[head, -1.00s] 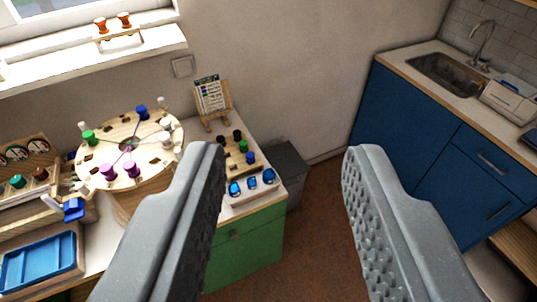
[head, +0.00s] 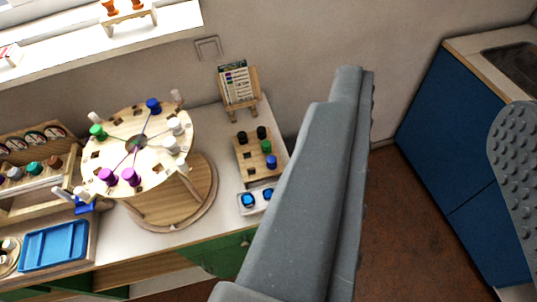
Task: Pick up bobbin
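My gripper (head: 430,110) is open and empty, with its two grey fingers wide apart in the head view. Several bobbins show: purple ones (head: 131,177), a blue one (head: 153,105), a green one (head: 97,131) and white ones (head: 171,144) stand on the round wooden board (head: 125,125). A small wooden peg board (head: 248,160) to its right holds black bobbins (head: 261,132), a green bobbin (head: 266,146) and a blue bobbin (head: 272,162). The left finger is right of this board and apart from the bobbins. It hides part of the counter.
A card on an easel (head: 238,86) stands behind the peg board. A blue tray (head: 53,246) and a wooden rack (head: 30,165) are at left. Orange bobbins (head: 109,6) sit on the window sill. A blue cabinet (head: 440,125) with a sink stands right, past open floor.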

